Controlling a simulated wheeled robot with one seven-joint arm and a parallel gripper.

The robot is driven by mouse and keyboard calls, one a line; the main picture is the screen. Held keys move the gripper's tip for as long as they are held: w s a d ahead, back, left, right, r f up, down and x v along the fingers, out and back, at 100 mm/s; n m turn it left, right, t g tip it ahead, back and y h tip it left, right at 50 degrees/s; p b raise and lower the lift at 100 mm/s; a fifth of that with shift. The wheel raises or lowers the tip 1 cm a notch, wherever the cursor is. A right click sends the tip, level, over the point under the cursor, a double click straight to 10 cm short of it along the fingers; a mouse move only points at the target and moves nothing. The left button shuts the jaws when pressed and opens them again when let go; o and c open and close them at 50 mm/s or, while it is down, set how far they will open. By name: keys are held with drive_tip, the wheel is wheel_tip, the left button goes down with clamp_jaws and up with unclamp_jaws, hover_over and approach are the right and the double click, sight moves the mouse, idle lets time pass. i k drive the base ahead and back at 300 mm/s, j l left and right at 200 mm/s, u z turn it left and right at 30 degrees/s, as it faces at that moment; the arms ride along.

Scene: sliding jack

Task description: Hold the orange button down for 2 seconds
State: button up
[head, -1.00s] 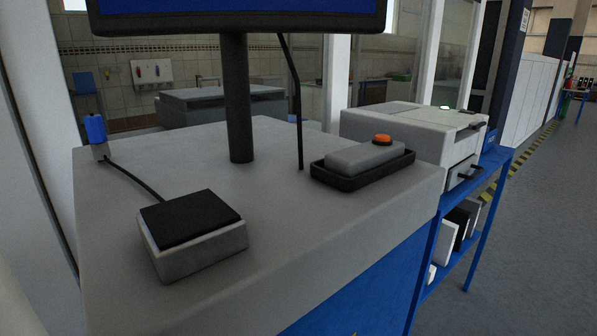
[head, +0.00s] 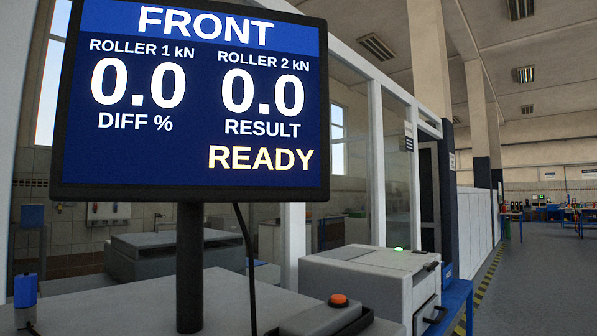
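The orange button (head: 339,299) sits on top of a grey control box (head: 312,322) near the bottom of the head view. The box rests in a black tray (head: 357,324) on the grey counter (head: 130,300), and its lower part is cut off by the picture's edge. The button stands raised, with nothing touching it. My gripper is not in view.
A monitor (head: 190,193) on a dark post (head: 190,260) stands left of the button, showing FRONT, 0.0, 0.0 and READY. A black cable hangs beside the post. A printer-like box (head: 370,285) with a green light is behind right. A blue item (head: 25,290) stands at left.

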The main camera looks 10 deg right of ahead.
sight(336, 297)
drive_tip(key=l+u, duration=0.15)
drive_tip(key=u, duration=0.15)
drive_tip(key=l+u, duration=0.1)
drive_tip(key=u, duration=0.25)
drive_tip(key=l+u, duration=0.15)
drive_tip(key=l, duration=0.3)
drive_tip(key=k+l+u, duration=0.1)
drive_tip(key=l, duration=0.3)
drive_tip(key=l+u, duration=0.15)
drive_tip(key=l, duration=0.25)
drive_tip(key=k+l+u, duration=0.15)
drive_tip(key=l, duration=0.25)
drive_tip(key=k+l, duration=0.1)
drive_tip(key=l, duration=0.25)
drive_tip(key=k+l, duration=0.1)
drive_tip(key=l, duration=0.3)
